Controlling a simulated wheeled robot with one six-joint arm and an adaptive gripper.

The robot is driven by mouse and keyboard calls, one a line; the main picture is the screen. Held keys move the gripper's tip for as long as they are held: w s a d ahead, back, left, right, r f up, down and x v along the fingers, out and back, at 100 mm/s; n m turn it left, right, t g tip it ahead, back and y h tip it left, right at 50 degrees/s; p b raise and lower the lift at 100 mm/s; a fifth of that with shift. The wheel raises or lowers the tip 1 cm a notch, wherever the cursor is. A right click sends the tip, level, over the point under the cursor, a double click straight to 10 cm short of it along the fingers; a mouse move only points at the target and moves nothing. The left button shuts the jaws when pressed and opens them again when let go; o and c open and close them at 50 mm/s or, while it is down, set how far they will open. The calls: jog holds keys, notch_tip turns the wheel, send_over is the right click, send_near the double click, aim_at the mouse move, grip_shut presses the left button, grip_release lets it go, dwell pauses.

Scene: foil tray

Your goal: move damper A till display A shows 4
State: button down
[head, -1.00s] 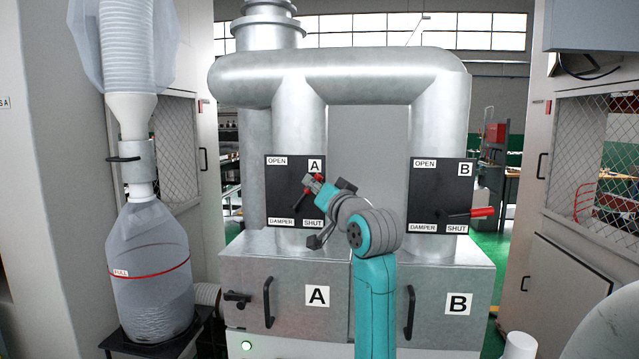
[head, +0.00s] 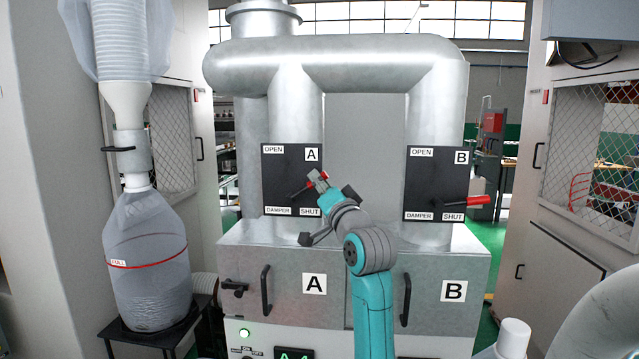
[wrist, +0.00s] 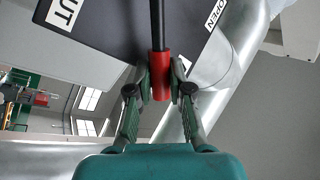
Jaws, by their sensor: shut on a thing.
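Damper A is a black lever (head: 301,191) with a red grip on the black panel marked A (head: 274,170). It points up and to the right, between OPEN at the top and SHUT at lower right. My gripper (head: 318,180) is shut on the red grip. In the wrist view, the two fingers of my gripper (wrist: 160,88) close on both sides of the red grip (wrist: 160,65). Display A (head: 294,353) is cut off by the bottom edge; only the tops of green characters show, and they cannot be read surely.
Damper B (head: 480,200) has its red grip pointing right on its own panel (head: 425,185). A green lamp (head: 245,333) is lit below door A (head: 290,265). A mesh-windowed cabinet stands on the right.

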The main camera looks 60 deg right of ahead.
jog(key=c, duration=1.3)
grip_release()
jog(key=v, duration=1.2)
